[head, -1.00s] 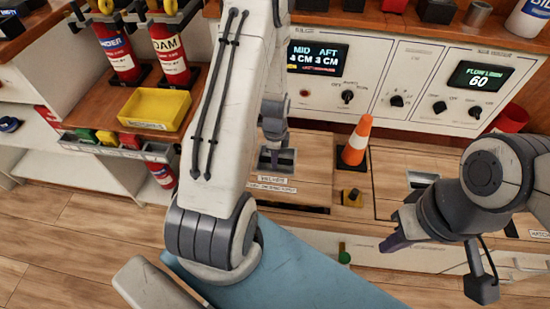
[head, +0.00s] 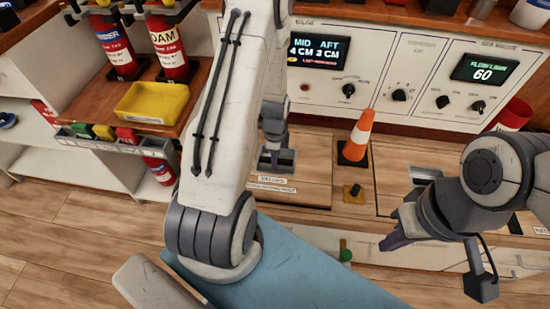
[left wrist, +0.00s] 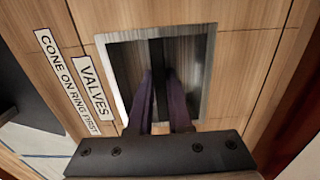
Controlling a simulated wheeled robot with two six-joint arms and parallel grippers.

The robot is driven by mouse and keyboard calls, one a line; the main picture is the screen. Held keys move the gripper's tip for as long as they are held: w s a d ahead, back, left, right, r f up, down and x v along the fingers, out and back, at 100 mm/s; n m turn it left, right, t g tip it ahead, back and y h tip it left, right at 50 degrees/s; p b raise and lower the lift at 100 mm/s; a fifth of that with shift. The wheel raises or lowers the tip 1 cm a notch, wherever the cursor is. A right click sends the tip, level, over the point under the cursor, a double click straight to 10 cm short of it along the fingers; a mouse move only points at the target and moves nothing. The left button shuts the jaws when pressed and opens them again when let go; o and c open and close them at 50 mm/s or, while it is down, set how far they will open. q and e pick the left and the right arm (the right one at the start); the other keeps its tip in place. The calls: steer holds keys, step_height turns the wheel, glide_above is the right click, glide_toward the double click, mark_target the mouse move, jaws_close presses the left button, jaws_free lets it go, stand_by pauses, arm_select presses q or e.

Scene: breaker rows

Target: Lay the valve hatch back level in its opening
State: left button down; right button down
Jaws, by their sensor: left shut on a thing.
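The valve hatch (head: 312,172) is a wood-patterned panel in the floor unit, with a recessed metal pull and a "VALVES" label. My left gripper (head: 274,160) reaches down into the pull. In the left wrist view, the hatch (left wrist: 240,60) fills the middle, and the fingers of my left gripper (left wrist: 160,75) are shut on the dark bar across the pull. My right gripper (head: 388,240) hangs empty over the right front; its finger gap is unclear.
A control panel (head: 400,75) rises behind. A yellow tray (head: 153,103) and fire extinguishers (head: 168,48) are at the left.

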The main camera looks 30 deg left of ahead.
arm_select(q)
steer(key=shift+f+b, duration=0.65)
steer(key=shift+f, duration=0.35)
steer(key=c, duration=0.8)
jaws_free()
steer(key=shift+o, duration=0.2)
step_height(320, 180, up, 11)
steer(key=p, duration=0.4)
steer(key=shift+f, duration=0.2)
